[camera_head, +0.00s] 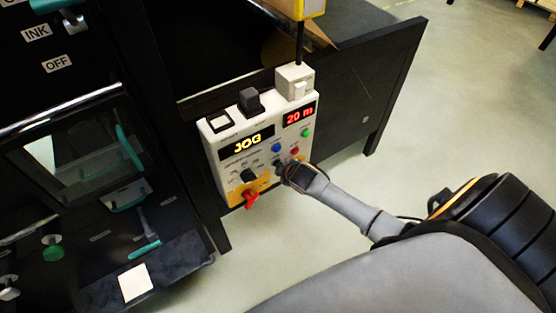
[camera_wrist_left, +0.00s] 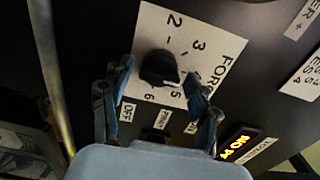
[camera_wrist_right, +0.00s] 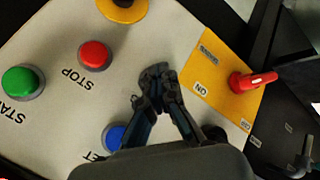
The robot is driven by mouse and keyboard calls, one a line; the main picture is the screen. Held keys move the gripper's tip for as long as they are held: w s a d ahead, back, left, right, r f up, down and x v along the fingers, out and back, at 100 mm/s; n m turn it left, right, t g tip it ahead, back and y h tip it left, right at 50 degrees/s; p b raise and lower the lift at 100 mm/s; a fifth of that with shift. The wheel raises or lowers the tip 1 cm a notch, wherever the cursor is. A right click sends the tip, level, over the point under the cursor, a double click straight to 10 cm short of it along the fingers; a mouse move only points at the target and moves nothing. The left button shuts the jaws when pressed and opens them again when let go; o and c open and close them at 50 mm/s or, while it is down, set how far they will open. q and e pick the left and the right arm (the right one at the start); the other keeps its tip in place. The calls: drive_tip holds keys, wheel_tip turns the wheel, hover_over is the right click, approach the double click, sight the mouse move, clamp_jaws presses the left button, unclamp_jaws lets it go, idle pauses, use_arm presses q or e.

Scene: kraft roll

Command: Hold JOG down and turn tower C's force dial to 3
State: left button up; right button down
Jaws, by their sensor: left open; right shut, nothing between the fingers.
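The force dial (camera_wrist_left: 160,68), a black knob on a white numbered plate (camera_wrist_left: 205,28), shows in the left wrist view. Its pale mark points toward the 5. My left gripper (camera_wrist_left: 158,75) is open, with one finger on each side of the knob; contact cannot be told. The tower's letter is not readable. The white control panel (camera_head: 218,152) shows an amber display reading JOG (camera_head: 247,143). My right gripper (camera_wrist_right: 155,78) is shut and empty, fingertips at the panel face between the red and blue buttons and the yellow patch. Any button beneath the tips is hidden. The left gripper is not in the head view.
The panel carries a red STOP button (camera_wrist_right: 95,55), a green START button (camera_wrist_right: 22,82), a blue button (camera_wrist_right: 113,136) and a red switch (camera_wrist_right: 250,81) on a yellow patch. A red display (camera_head: 299,114) reads 20 m. Dark machine framing stands at left; open floor lies right.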

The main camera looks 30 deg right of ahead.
idle(0.4)
use_arm(q)
drive_tip(key=c, duration=0.7)
drive_tip(key=n, duration=0.8)
drive_tip(key=o, duration=0.5)
drive_tip(key=shift+n, duration=0.3)
drive_tip(key=shift+o, duration=1)
drive_tip(key=s, duration=0.7)
